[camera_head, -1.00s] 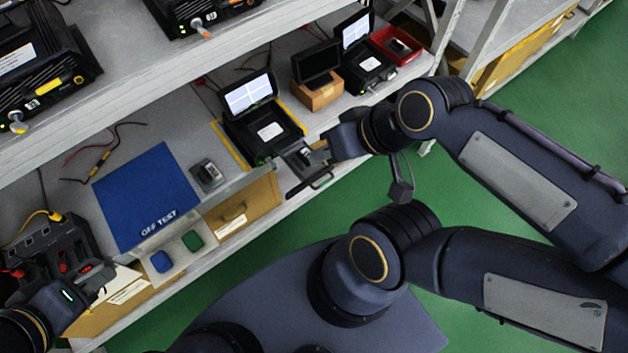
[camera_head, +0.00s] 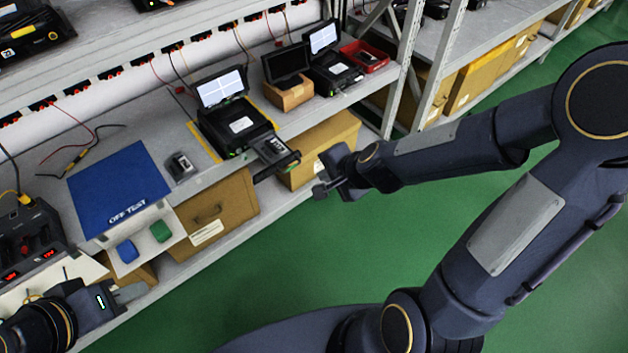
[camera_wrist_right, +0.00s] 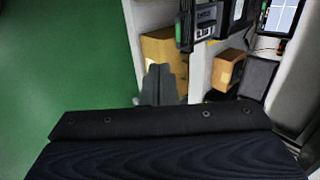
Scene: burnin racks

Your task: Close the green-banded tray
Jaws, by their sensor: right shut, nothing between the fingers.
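The green-banded tray (camera_head: 274,150) sticks out of the front of a black tester (camera_head: 238,124) with a lit screen, over the bench's front edge. A small green band shows on its dark handle bar (camera_head: 291,165). In the right wrist view the tray (camera_wrist_right: 206,20) and its green-marked handle (camera_wrist_right: 179,36) are at the top. My right gripper (camera_head: 322,190) is shut and empty, apart from the tray, to its lower right over the aisle. Its fingers (camera_wrist_right: 160,78) also show in the wrist view. My left gripper (camera_head: 130,292) is at the lower left by the bench; its jaw opening is unclear.
A blue OFF TEST mat (camera_head: 120,182) lies on the bench left of the tester. A small grey module (camera_head: 180,167) sits beside it. A cardboard box with a dark screen (camera_head: 288,93), a second tester (camera_head: 332,75) and a red bin (camera_head: 364,57) stand rightward. Green floor is clear in front.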

